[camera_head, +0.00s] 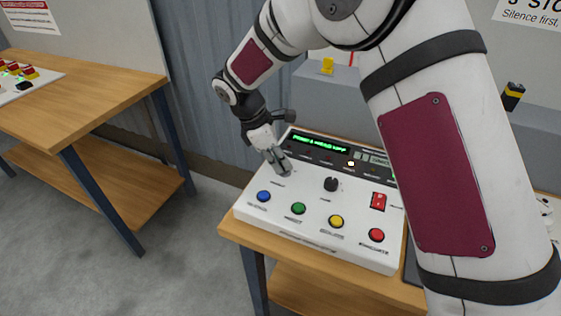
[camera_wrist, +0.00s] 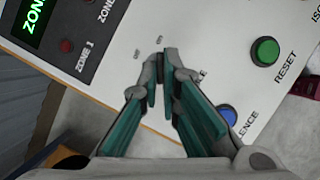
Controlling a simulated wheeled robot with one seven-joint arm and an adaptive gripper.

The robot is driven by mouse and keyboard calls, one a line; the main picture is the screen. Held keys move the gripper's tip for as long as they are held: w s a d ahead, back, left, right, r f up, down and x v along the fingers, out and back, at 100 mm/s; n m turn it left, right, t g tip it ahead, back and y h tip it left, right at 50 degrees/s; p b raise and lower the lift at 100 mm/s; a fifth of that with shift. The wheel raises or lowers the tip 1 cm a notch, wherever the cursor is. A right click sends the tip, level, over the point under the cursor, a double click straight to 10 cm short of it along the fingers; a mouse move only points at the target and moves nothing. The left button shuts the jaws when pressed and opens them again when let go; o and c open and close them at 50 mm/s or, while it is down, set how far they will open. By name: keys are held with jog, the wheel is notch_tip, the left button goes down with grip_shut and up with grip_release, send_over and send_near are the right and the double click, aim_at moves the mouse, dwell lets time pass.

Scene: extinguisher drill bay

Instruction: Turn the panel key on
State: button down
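The white control panel (camera_head: 317,212) lies on a wooden table. My gripper (camera_head: 281,163) points down at the panel's upper left, below the green display. In the wrist view my gripper (camera_wrist: 165,80) has its teal-padded fingers drawn close together at the tips. A small grey piece, the panel key (camera_wrist: 167,60), shows between the fingertips, beside small OFF and ON labels. The fingers look closed on it, and they cover most of it. In the head view the key is hidden behind my gripper. The exact angle of the key is hard to tell.
The panel also bears a blue button (camera_head: 264,196), a green button (camera_head: 298,208), a yellow button (camera_head: 336,221), a red button (camera_head: 376,235), a black knob (camera_head: 331,184) and a red switch (camera_head: 378,201). Another wooden table (camera_head: 100,88) stands at left, with floor between.

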jog(key=c, duration=1.8)
grip_release()
jog(key=v, duration=1.2)
jog(key=shift+d, duration=0.1)
